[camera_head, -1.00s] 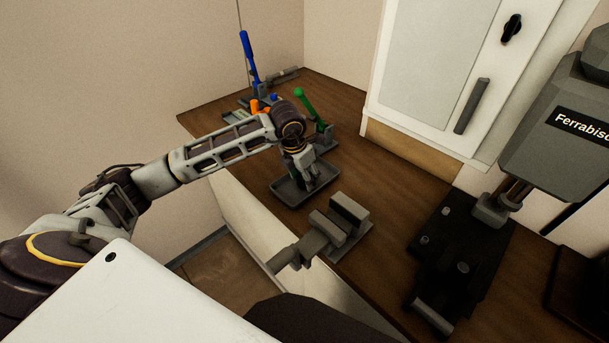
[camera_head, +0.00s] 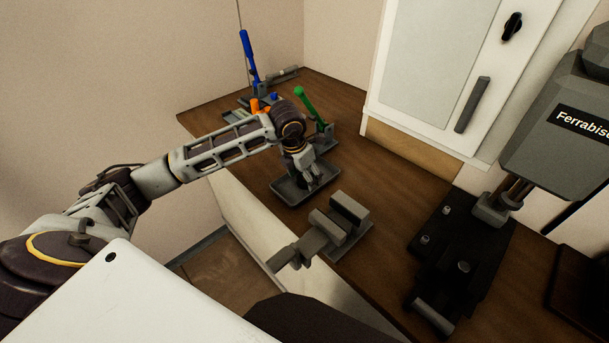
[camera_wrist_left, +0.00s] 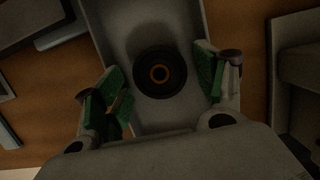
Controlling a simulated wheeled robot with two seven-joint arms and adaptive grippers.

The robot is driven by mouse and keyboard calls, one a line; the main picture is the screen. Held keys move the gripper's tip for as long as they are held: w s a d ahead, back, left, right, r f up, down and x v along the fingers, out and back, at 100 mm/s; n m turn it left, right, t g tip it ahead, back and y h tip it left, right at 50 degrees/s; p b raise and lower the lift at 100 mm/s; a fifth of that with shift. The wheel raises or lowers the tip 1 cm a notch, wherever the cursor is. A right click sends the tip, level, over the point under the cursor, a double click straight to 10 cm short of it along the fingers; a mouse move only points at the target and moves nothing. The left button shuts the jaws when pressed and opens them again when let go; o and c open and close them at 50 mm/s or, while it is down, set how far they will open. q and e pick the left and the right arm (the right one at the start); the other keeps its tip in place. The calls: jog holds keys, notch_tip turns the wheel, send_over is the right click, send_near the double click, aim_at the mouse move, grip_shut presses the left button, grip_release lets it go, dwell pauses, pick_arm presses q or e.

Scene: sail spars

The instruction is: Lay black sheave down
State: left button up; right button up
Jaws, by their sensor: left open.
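The black sheave (camera_wrist_left: 160,72) is a round disc with an orange-brown ring at its centre. In the left wrist view it lies flat in a grey tray (camera_wrist_left: 137,15), between the fingers of my left gripper (camera_wrist_left: 160,88). The fingers have green pads and stand apart, with a gap on each side of the sheave. In the head view my left gripper (camera_head: 309,178) is low over the grey tray (camera_head: 290,194), and I cannot make out the sheave there. My right gripper is not in view.
A grey vise (camera_head: 340,222) stands on the bench just right of the tray. A green-handled clamp (camera_head: 310,112) and a blue-handled tool (camera_head: 249,57) stand behind. A drill press (camera_head: 462,265) is at the right. Bare wooden bench (camera_head: 400,200) lies between vise and cabinet.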

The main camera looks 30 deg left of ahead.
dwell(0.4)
pick_arm(q)
jog(key=shift+w+d+p+v, duration=0.15)
jog(key=shift+p+v, duration=0.3)
jog(key=shift+v, duration=0.55)
jog(key=shift+w+p+v, duration=0.3)
jog(key=shift+p+v, duration=0.2)
jog(key=shift+v, duration=0.45)
jog(key=shift+w+d+p+v, duration=0.15)
jog(key=shift+p+v, duration=0.3)
jog(key=shift+v, duration=0.55)
jog(key=shift+r, duration=0.65)
